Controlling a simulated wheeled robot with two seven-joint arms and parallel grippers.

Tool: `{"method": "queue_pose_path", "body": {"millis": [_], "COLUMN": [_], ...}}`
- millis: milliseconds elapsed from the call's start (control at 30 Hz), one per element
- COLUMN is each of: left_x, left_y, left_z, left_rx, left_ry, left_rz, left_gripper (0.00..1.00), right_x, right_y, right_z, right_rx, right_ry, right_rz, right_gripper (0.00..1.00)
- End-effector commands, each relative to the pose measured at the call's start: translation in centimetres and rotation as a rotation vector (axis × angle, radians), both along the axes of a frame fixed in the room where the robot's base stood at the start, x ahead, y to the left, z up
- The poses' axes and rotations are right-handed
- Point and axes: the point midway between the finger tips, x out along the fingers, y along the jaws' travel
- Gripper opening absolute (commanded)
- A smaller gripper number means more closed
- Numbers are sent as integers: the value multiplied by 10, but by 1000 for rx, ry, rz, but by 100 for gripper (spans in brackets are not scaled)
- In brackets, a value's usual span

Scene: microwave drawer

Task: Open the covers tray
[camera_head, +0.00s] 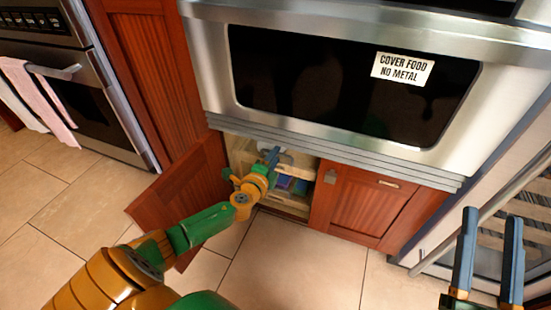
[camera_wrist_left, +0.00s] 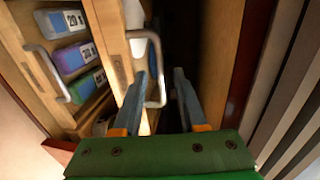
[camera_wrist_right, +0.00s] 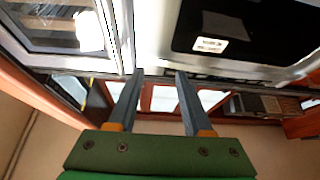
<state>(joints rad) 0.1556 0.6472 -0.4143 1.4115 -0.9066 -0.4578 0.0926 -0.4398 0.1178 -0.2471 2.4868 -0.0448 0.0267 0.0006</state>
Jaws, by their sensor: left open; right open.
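The lower cabinet under the microwave has its left door (camera_head: 185,195) swung open. Inside, a wooden tray front (camera_wrist_left: 108,40) carries a metal loop handle (camera_wrist_left: 157,60). I cannot tell from the pictures whether this is the covers tray. My left gripper (camera_head: 272,155) reaches into the cabinet and is open. In the left wrist view my left gripper (camera_wrist_left: 160,78) has its fingertips at the handle, which appears to lie between them; contact is not clear. My right gripper (camera_head: 491,215) is open and empty at the lower right; it also shows in the right wrist view (camera_wrist_right: 157,75).
Another tray with a metal handle (camera_wrist_left: 45,72) holds several coloured labelled boxes (camera_wrist_left: 75,57). The right cabinet door (camera_head: 360,205) is shut. The microwave (camera_head: 340,80) overhangs the cabinet. An oven (camera_head: 90,95) stands at the left. Tiled floor in front is clear.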

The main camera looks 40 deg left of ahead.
Motion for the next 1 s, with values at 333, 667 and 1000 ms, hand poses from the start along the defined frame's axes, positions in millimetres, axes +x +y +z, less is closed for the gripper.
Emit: {"method": "queue_pose_path", "body": {"millis": [333, 667, 1000], "left_x": [6, 6, 6], "left_y": [1, 1, 1], "left_z": [-1, -1, -1], "left_rx": [-1, -1, -1], "left_ry": [0, 0, 1], "left_rz": [0, 0, 0], "left_gripper": [41, 0, 0], "right_x": [-9, -9, -9], "right_y": [0, 0, 0], "right_z": [15, 15, 14], "right_rx": [21, 20, 19], "right_ry": [-89, -87, -87], "right_rz": [8, 8, 7], "right_gripper": [50, 50, 50]}}
